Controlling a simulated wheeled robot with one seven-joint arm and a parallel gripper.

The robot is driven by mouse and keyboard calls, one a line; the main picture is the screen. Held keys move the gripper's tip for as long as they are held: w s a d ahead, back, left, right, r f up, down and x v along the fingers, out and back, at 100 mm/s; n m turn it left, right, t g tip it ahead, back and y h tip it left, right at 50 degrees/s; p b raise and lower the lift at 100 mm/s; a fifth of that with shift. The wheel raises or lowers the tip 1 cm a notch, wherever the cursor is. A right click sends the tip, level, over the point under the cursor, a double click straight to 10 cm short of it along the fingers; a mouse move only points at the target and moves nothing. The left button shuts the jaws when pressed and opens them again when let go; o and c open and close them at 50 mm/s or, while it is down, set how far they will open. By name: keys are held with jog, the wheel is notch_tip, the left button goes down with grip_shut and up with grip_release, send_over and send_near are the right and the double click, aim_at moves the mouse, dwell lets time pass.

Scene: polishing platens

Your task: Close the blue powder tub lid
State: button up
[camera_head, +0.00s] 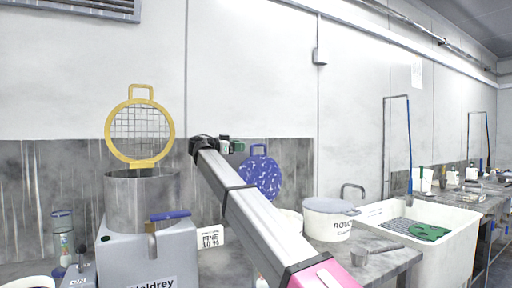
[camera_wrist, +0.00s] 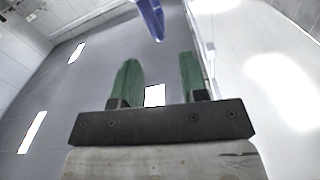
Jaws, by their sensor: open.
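The blue lid (camera_head: 262,174) is a speckled blue disc with a loop handle on top. It stands upright, open, behind my arm in the head view. A strip of white rim (camera_head: 292,219) shows below it, probably the powder tub; my arm hides most of it. My gripper (camera_head: 232,146) is just left of the lid's handle and looks empty; I cannot tell the gap in depth. In the wrist view the green fingers (camera_wrist: 158,62) are spread with nothing between them. A blue edge (camera_wrist: 152,17), probably the lid, shows beyond the fingertips at the top.
A yellow-rimmed mesh lid (camera_head: 140,128) stands upright over a metal bowl (camera_head: 142,200) on a grey machine (camera_head: 150,252) at left. A white lidded pot (camera_head: 331,220), a scoop (camera_head: 377,250) and a white sink (camera_head: 450,245) are at right. The wall is behind.

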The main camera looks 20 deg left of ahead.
aim_at(258, 145)
jog(key=x, duration=0.9)
jog(key=shift+w+d, duration=0.15)
jog(key=shift+w, duration=0.1)
jog(key=shift+c, duration=0.3)
grip_shut()
